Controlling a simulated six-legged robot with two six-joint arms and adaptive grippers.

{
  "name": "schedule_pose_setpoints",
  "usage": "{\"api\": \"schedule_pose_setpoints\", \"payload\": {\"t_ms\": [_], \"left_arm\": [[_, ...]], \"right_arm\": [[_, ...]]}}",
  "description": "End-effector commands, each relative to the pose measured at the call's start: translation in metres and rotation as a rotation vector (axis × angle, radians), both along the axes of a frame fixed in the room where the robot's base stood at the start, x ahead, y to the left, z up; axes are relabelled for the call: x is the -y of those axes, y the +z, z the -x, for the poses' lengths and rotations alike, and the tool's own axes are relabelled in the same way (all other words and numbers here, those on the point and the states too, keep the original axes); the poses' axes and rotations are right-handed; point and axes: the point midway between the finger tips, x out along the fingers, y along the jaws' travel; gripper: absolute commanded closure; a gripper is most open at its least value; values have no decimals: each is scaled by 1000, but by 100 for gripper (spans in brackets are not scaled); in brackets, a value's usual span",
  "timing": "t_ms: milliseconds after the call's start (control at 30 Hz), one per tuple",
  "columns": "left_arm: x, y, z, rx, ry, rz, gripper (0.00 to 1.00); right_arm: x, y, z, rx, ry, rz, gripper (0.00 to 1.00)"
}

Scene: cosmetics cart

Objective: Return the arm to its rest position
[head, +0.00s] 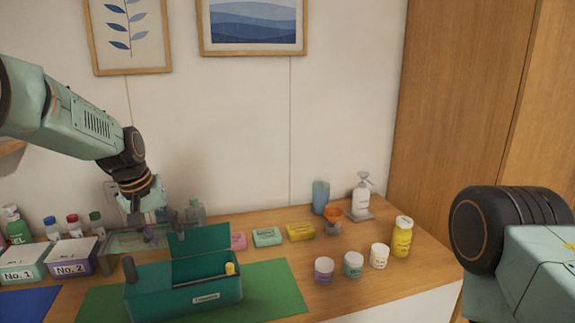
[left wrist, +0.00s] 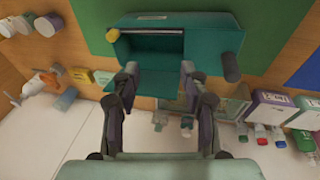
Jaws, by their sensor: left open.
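My left arm (head: 75,120) reaches in from the left in the head view. Its gripper (head: 150,228) hangs pointing down behind the teal box, above the back of the counter. In the left wrist view the gripper (left wrist: 160,105) has its two fingers spread apart with nothing between them. The teal box (head: 185,297) stands open on a green mat (head: 270,290), with a yellow item (head: 230,268) at its right end. The box also shows ahead of the fingers in the left wrist view (left wrist: 215,40). My right arm (head: 520,250) shows at the right edge; its gripper is out of view.
Boxes marked No. 1 (head: 22,274) and No. 2 (head: 72,268) stand at left, with bottles behind. Soap bars (head: 267,237), jars (head: 353,265), a yellow bottle (head: 402,238) and a white pump bottle (head: 361,199) stand at right. The wall is close behind.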

Motion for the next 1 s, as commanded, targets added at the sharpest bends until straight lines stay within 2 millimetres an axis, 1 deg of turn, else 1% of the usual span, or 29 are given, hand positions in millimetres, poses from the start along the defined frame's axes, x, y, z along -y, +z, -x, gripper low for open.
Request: {"api": "schedule_pose_setpoints", "payload": {"t_ms": [33, 100, 267, 367, 467, 567, 600, 667, 700, 767, 800, 867, 900, 967, 1000], "left_arm": [[-2, 1, -8, 35, 1, -8, 55], [-3, -1, -15, 76, 1, -19, 55], [-5, -13, -22, 153, 0, -45, 55], [-5, -28, -21, 197, -5, -64, 55], [-2, -60, -12, 236, -16, -88, 55], [3, -116, 12, 254, -35, -118, 55], [5, -140, 24, 260, -45, -130, 55], [8, -175, 45, 263, -61, -146, 55], [10, -197, 60, 261, -71, -155, 55], [14, -228, 84, 256, -87, -165, 55], [16, -248, 101, 249, -98, -172, 55], [20, -277, 129, 234, -117, -180, 55], [22, -295, 148, 224, -127, -185, 55], [25, -321, 177, 203, -144, -190, 55], [27, -337, 198, 186, -156, -193, 55]], "right_arm": [[0, 0, 0, 0, 0, 0, 58], [0, 0, 0, 0, 0, 0, 58], [0, 0, 0, 0, 0, 0, 58], [0, -1, 0, 0, 0, 0, 58], [0, -8, 0, 0, 0, 0, 58], [0, -23, 0, 0, 0, 0, 58], [0, -30, 0, 0, 0, 0, 58], [0, -40, 0, 0, 0, 0, 58], [0, -47, 0, 0, 0, 0, 58], [0, -58, 0, 0, 0, 0, 58], [0, -65, 0, 0, 0, 0, 58], [0, -75, 0, 0, 0, 0, 58], [0, -82, 0, 0, 0, 0, 58], [0, -94, 0, 0, 0, 0, 58], [0, -101, 0, 0, 0, 0, 58]]}}
